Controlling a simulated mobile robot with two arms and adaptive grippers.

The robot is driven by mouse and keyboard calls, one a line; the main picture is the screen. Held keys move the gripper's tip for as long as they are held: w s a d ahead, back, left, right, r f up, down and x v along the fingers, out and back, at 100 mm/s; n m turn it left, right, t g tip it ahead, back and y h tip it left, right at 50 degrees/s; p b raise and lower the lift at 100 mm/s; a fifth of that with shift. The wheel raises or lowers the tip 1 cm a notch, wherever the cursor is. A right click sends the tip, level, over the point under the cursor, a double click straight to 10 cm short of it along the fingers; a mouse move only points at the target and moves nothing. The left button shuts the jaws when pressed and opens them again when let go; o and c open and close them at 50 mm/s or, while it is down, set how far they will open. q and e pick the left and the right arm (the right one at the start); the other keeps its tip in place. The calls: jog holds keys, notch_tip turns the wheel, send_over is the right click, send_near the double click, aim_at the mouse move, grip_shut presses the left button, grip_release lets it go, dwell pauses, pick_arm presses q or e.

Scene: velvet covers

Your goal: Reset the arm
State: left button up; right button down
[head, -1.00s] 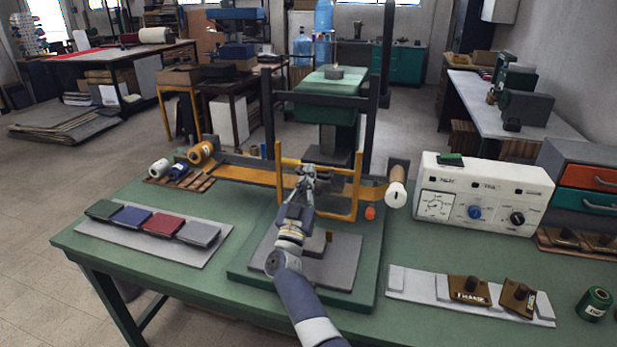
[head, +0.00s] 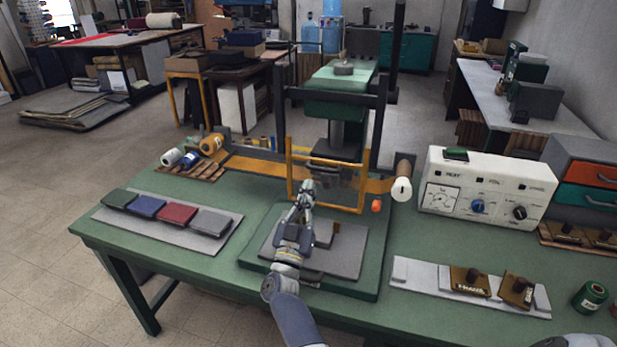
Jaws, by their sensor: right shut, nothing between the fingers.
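My right gripper (head: 305,186) is shut and empty. It is over the press base (head: 372,272) in the middle of the green table, in front of the yellow frame (head: 328,208). My right arm reaches up to it from the bottom edge and hides part of the grey plate (head: 345,255) on that base. A small brown block (head: 324,234) stands on the plate just right of the gripper. My left gripper is not in view.
Four-colour velvet covers lie on a grey board (head: 165,231) at left. Spools (head: 211,145) stand at the back left. A white control box (head: 488,190) and a grey strip (head: 412,277) with brown stamps (head: 470,281) are at right. Bare green table (head: 120,245) shows at the left edge.

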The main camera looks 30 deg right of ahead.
jog(key=s+a+f+n+y, duration=0.3)
jog(key=a+f+n+y, duration=0.45)
jog(key=y, duration=0.25)
jog(key=s+a+f+n+y, duration=0.4)
jog(key=a+f+n+y, duration=0.2)
jog(key=a+y, duration=0.3)
jog(key=s+f+m+g, duration=0.1)
jog(key=s+f+g, duration=0.25)
jog(key=s, duration=0.65)
jog(key=s+f+g, duration=0.2)
jog(key=s+g, duration=0.3)
jog(key=s, duration=0.4)
jog(key=s+f+m+g, duration=0.15)
jog(key=s+g, duration=0.25)
jog(key=s, duration=0.6)
notch_tip(320, 180, down, 27)
jog(key=s+n+g, duration=0.1)
jog(key=s, duration=0.1)
jog(key=s+d+f, duration=0.2)
jog(key=s+f, duration=0.6)
jog(key=s+d+f+g+b, duration=0.1)
jog(key=s+d+f, duration=0.1)
jog(key=s+f, duration=0.6)
jog(key=shift+s+f+h, duration=0.4)
jog(key=shift+f, duration=0.4)
